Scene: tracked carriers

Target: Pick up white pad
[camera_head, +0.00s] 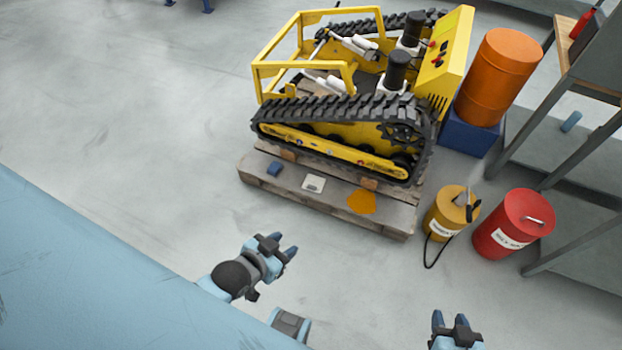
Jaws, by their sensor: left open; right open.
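A small white pad (314,183) lies flat on the near edge of the wooden pallet (262,182), in front of the yellow tracked carrier (330,143). A small blue block (274,169) lies to its left and an orange patch (361,202) to its right. My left gripper (290,249) is open and empty, below and a little left of the pad in the picture, apart from it. My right gripper (450,320) is open at the bottom edge, far from the pad; its arm is mostly out of view.
A yellow can (447,222) with a black hose and a red can (510,225) stand right of the pallet. An orange drum (498,75) stands on a blue base (467,135) behind them, beside a metal-legged bench (530,118).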

